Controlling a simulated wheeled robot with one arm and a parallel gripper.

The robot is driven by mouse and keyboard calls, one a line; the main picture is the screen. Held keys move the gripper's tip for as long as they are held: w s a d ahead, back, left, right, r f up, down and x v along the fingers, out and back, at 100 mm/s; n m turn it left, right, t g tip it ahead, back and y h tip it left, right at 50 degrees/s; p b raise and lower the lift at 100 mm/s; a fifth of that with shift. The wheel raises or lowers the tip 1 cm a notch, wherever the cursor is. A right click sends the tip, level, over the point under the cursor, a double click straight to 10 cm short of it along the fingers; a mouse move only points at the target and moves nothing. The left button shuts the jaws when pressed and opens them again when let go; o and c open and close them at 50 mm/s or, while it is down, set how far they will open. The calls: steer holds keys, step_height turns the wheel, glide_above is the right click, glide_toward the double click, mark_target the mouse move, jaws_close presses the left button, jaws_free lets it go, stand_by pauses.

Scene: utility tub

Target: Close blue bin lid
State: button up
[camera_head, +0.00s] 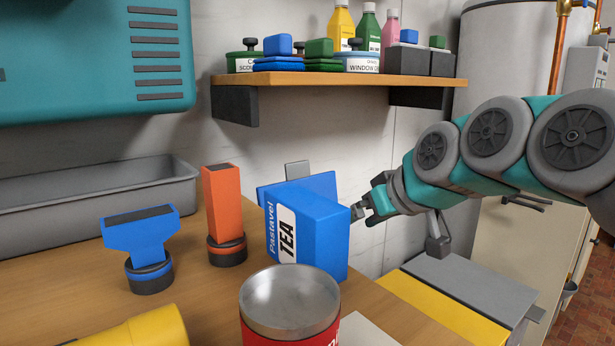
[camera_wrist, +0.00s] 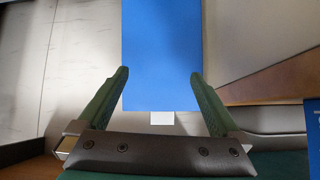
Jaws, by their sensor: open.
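The blue bin lid (camera_head: 318,184) stands raised behind the blue tea box (camera_head: 322,232), which hides most of it in the head view. A grey tab (camera_head: 297,170) sticks up from its top edge. In the wrist view the lid is a flat blue panel (camera_wrist: 161,50) with a pale tab (camera_wrist: 161,118) at its near edge. My gripper (camera_head: 359,212) is open, just right of the tea box in the head view. In the wrist view its two fingers (camera_wrist: 158,74) appear on either side of the lid. I cannot tell whether they touch it. The bin body is hidden.
A yellow bin lid (camera_head: 435,310) and a grey lid (camera_head: 478,281) lie flat at the right. The wooden counter (camera_head: 215,310) holds an orange tool (camera_head: 223,205), a blue tool (camera_head: 142,238) and a red can (camera_head: 290,305). A shelf (camera_head: 330,80) hangs above.

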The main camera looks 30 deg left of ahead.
mark_target(298, 166)
steer(key=w+a+r+n+t+y+b, duration=0.1)
steer(key=w+a+r+n+y, duration=0.1)
steer(key=w+a+r+y, duration=0.55)
steer(key=a+h, duration=0.1)
steer(key=a, duration=0.1)
steer(key=a+f+h, duration=0.1)
steer(key=a, duration=0.2)
steer(key=w+a+f+h, duration=0.1)
steer(key=a+h, duration=0.1)
steer(key=a, duration=0.1)
steer(key=shift+w+a, duration=0.1)
steer(key=shift+r, duration=0.1)
jaws_close()
stand_by(0.4)
